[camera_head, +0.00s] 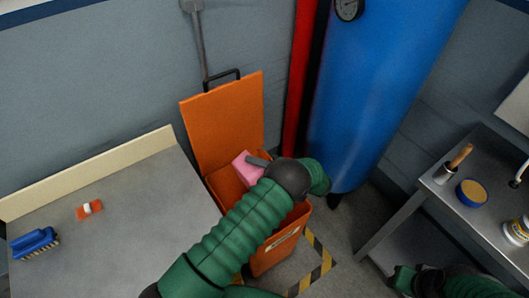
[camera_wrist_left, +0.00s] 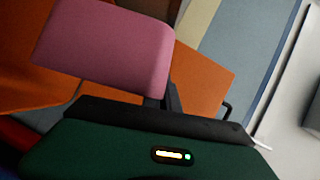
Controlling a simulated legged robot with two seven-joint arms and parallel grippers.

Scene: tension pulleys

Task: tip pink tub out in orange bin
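The pink tub (camera_head: 247,168) is over the opening of the orange bin (camera_head: 277,255), and it looks tilted. The bin's lid (camera_head: 226,118) stands open against the wall. My left gripper (camera_head: 258,161) is at the tub, with a finger against its edge; the wrist hides part of the tub and the bin opening. In the left wrist view the tub (camera_wrist_left: 108,42) fills the upper left, its side turned to the camera, and the gripper (camera_wrist_left: 167,96) meets its lower right edge. The tub's inside is hidden. My right gripper (camera_head: 418,280) is partly seen at the bottom right; its fingers are unclear.
A grey table (camera_head: 120,240) at left holds a blue brush (camera_head: 35,243) and an orange-and-white item (camera_head: 89,210). A blue tank (camera_head: 375,90) stands behind the bin. A metal bench (camera_head: 450,200) at right holds several containers. Striped tape (camera_head: 318,262) marks the floor.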

